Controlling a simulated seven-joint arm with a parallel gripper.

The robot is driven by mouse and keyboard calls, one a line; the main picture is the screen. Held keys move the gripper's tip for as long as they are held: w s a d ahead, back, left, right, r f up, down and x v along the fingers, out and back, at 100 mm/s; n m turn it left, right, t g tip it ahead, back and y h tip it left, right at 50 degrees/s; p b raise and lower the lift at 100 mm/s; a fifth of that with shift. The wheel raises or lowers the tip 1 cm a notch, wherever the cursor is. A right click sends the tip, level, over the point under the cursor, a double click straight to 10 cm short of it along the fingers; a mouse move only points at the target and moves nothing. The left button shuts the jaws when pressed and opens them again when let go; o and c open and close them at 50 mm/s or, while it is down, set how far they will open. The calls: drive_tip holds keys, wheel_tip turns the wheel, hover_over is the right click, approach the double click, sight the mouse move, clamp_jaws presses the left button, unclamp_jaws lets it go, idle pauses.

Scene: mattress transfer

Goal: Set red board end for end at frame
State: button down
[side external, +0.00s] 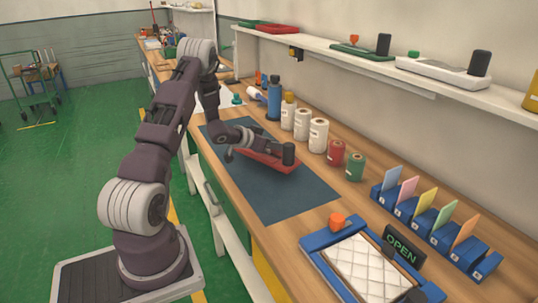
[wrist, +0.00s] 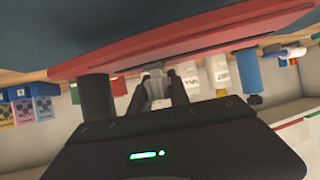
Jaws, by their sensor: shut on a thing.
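The red board (side external: 268,160) is at the dark mat in the side view, with a black cylinder (side external: 288,154) upright at its right end. My gripper (side external: 234,150) is at the board's left part. In the wrist view the red board (wrist: 215,38) runs across the top, tilted, with the black cylinder (wrist: 97,97) at left. My gripper's dark fingers (wrist: 157,92) are shut on a grey part of the board. I cannot tell whether the board touches the mat. The blue frame (side external: 318,257) with a white quilted pad (side external: 366,266) lies at the near end of the bench.
The dark mat (side external: 285,205) is clear in front of the board. Bottles and rolls (side external: 318,135) line its back edge. An OPEN sign (side external: 402,245) and blue card holders (side external: 440,228) stand near the frame. A shelf (side external: 335,43) with other boards hangs above.

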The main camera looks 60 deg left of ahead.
sight(273, 151)
drive_tip(key=shift+f, duration=1.9)
drive_tip(key=c, duration=1.2)
unclamp_jaws()
drive_tip(key=shift+f, duration=0.15)
drive_tip(key=shift+c, duration=0.2)
